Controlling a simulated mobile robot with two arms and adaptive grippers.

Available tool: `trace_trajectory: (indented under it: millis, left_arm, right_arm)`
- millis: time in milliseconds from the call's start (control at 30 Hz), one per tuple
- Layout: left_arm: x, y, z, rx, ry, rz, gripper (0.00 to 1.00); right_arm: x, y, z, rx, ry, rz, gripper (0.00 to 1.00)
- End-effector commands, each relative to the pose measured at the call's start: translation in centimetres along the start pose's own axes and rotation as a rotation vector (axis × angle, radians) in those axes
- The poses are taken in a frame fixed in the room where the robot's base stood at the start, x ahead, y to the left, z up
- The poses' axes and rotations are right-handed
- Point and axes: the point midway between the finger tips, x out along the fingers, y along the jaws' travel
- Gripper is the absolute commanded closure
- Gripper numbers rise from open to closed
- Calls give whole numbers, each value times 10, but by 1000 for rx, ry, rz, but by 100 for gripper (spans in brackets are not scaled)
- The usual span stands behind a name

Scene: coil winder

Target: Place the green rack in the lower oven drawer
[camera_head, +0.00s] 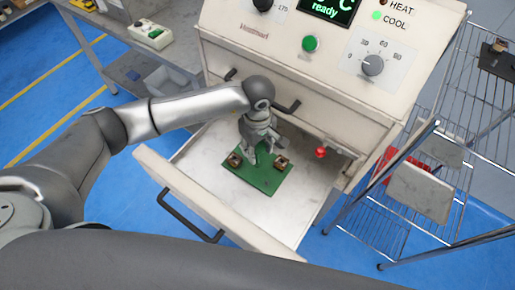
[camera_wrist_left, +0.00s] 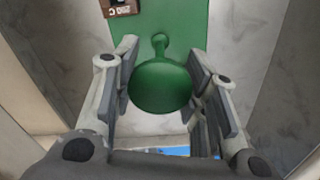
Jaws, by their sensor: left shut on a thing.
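The green rack (camera_head: 265,181) is a flat green plate with small brown blocks on it. It is inside the open lower oven drawer (camera_head: 170,182), over the bare metal floor; I cannot tell whether it touches the floor. My left gripper (camera_head: 262,146) reaches down into the drawer at the rack. In the left wrist view the fingers (camera_wrist_left: 161,92) are shut on the rack's round green knob (camera_wrist_left: 160,86), and the plate (camera_wrist_left: 180,20) shows beyond it. The fingers hide part of the rack in the head view. My right gripper is not in view.
The oven (camera_head: 290,45) has a panel with a lit green display, a green button and dials. A wire shelf cart (camera_head: 440,170) stands at the right. A grey bench (camera_head: 150,65) stands at the back left.

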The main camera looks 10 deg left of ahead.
Motion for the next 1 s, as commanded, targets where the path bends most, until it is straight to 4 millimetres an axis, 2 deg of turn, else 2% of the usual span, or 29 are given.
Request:
trace_trajectory:
  millis: [367,400,533,867,967,1000]
  left_arm:
    - [4,1,-1,0,1,4,100]
    - [3,1,-1,0,0,3,56]
    - [2,1,-1,-1,0,2,39]
    - [1,0,-1,-1,0,2,38]
    - [-4,1,0,-1,0,2,38]
    - [-8,2,-1,0,1,6,38]
  right_arm:
    - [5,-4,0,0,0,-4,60]
    - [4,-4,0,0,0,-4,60]
    - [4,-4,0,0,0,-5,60]
    - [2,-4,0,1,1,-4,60]
    - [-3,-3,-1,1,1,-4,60]
    - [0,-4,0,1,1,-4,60]
